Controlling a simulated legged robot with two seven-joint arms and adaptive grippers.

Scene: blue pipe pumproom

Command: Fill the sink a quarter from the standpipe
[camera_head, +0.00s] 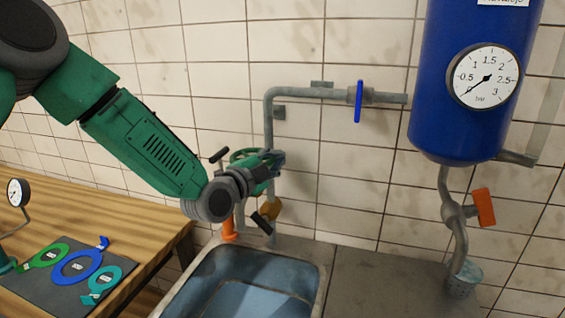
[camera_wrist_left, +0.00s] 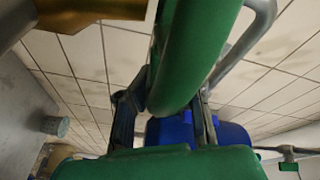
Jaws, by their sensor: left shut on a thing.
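The sink (camera_head: 325,262) is at the bottom middle of the head view, below the standpipe (camera_head: 269,125). Its basin looks blue inside; I cannot tell the water level. The grey standpipe runs down the tiled wall to a green handwheel (camera_head: 238,155) and a brass part (camera_head: 271,208) above the sink's back edge. My left gripper (camera_head: 262,170) is at the handwheel, shut on its rim. In the left wrist view, the green rim (camera_wrist_left: 190,70) passes between the fingers. My gripper and wrist partly hide the wheel. No stream of water can be made out. My right gripper is out of view.
A blue tank (camera_head: 435,120) with a gauge (camera_head: 486,77) hangs at right. Below it are an orange-handled valve (camera_head: 483,207) and a cup (camera_head: 464,279). A wooden table (camera_head: 150,215) at left carries coloured ring tags (camera_head: 78,267).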

